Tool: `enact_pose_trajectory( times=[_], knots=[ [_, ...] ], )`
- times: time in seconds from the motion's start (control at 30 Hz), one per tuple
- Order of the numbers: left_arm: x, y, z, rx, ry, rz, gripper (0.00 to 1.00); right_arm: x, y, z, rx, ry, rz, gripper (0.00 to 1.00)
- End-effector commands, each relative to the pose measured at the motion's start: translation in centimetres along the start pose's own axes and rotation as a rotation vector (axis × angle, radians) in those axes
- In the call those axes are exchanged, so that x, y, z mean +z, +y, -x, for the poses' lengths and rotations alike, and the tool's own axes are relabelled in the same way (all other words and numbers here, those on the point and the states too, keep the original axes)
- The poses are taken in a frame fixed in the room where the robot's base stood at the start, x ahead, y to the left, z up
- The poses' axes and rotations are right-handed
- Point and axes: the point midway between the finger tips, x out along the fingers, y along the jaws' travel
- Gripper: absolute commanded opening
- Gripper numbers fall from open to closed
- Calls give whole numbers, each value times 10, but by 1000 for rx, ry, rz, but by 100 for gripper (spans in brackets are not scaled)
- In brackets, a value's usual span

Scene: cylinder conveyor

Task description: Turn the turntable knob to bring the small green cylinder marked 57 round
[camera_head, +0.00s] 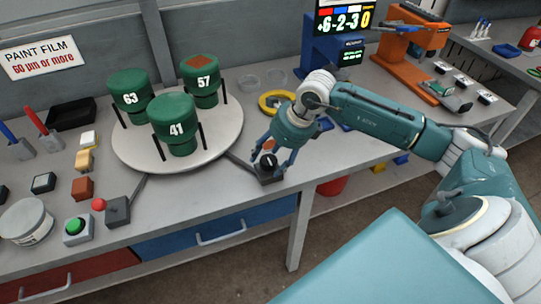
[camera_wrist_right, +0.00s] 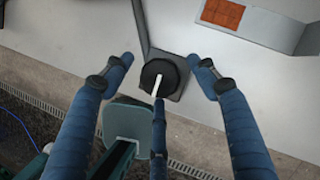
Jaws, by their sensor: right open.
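The green cylinder marked 57 (camera_head: 201,82) stands upright at the back right of the round white turntable (camera_head: 225,125), with a brown patch on its top. Green cylinders marked 63 (camera_head: 129,92) and 41 (camera_head: 175,120) stand on the same disc, each between dark posts. The black turntable knob (camera_head: 268,160) sits on a dark base at the bench's front edge. It also shows in the wrist view (camera_wrist_right: 160,76) with a white pointer line. My right gripper (camera_head: 273,158) is open, its blue fingers spread around the knob; contact cannot be told. My left gripper is not in view.
A yellow tape ring (camera_head: 275,103) and clear dishes lie behind my right gripper. A blue display stand (camera_head: 335,55) and an orange machine (camera_head: 415,45) are further right.

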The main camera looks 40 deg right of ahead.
Motion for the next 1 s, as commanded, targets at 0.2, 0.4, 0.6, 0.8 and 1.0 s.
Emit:
enact_pose_trajectory(
  times=[0.2,0.4,0.6,0.8,1.0],
  knots=[
    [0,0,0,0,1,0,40,0,0,-2,-1,1,0,59],
    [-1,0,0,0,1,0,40,0,0,-2,0,1,0,35],
    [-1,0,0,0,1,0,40,0,0,-2,-2,-2,0,15],
    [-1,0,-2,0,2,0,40,1,-1,-2,-11,-4,-19,14],
    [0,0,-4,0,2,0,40,2,-1,-1,-18,-7,-37,14]
  ],
)
